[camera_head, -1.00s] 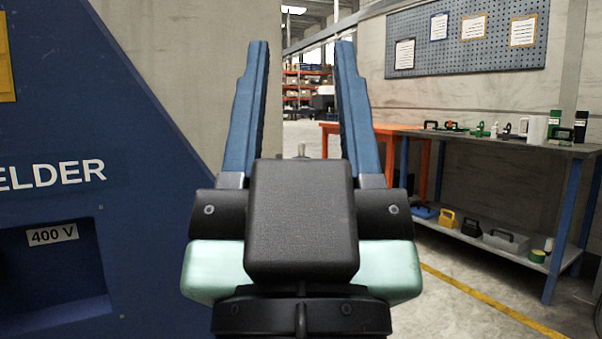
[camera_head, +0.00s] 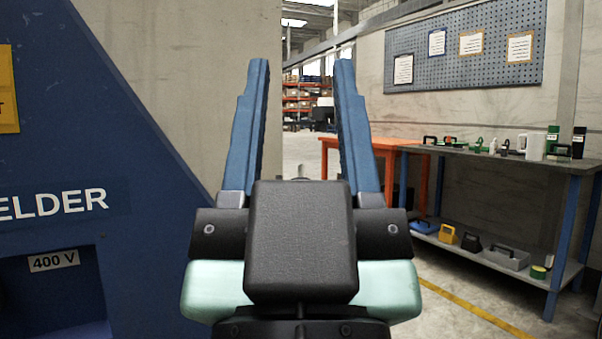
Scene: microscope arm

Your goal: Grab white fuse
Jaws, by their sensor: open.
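My gripper (camera_head: 302,75) is in the middle of the view, its two blue fingers pointing up and wide apart. It is open, with nothing between the fingers. I see no white fuse that I can make out. A small white mug-like thing (camera_head: 533,146) stands on the workbench at the right, well away from my gripper; it is too small to tell more.
A blue welder cabinet (camera_head: 125,250) marked "400 V" fills the left side. A workbench (camera_head: 490,154) with several tools and bottles stands at the right, with boxes on its lower shelf. An orange table (camera_head: 345,146) is behind. The floor (camera_head: 440,315) between is clear.

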